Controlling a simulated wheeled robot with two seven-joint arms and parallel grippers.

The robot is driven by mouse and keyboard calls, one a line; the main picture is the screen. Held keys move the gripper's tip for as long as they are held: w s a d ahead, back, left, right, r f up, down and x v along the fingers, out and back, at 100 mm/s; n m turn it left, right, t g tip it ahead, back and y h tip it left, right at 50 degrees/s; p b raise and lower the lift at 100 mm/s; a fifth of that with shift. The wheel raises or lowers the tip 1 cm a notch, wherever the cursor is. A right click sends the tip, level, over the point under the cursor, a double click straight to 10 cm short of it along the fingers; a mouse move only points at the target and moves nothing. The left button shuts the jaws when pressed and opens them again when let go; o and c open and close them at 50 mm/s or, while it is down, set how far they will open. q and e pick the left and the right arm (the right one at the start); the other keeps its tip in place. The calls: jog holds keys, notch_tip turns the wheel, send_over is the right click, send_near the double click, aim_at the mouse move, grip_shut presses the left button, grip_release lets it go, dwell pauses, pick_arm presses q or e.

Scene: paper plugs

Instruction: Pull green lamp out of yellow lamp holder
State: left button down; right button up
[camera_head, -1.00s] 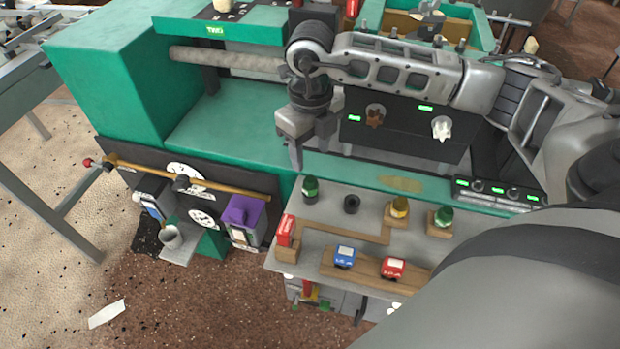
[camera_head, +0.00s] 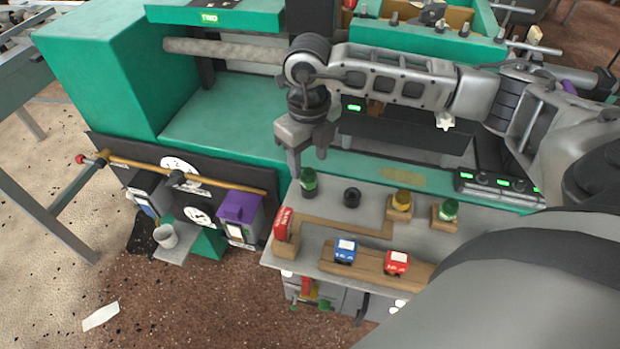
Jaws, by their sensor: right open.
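A green lamp (camera_head: 309,179) stands upright in a dark round holder (camera_head: 308,191) at the left of the grey shelf. A second green lamp (camera_head: 448,208) sits in a tan-yellow block holder (camera_head: 443,220) at the right end of the row. Between them are an empty-looking black holder (camera_head: 352,197) and a yellow lamp (camera_head: 403,198) on another tan block. My right gripper (camera_head: 309,163) is open, fingers pointing down, just above or around the top of the left green lamp; whether it touches cannot be told. My left gripper is not in view.
A red box (camera_head: 282,224) stands on the shelf's left edge. Blue (camera_head: 345,251) and red (camera_head: 396,262) toy-like blocks sit on a wooden strip in front. A green machine (camera_head: 110,85) rises at the left. My own arm covers the lower right.

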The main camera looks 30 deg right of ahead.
aim_at(309, 181)
jog(key=shift+f+b, duration=1.15)
jog(key=shift+f, duration=0.35)
grip_shut()
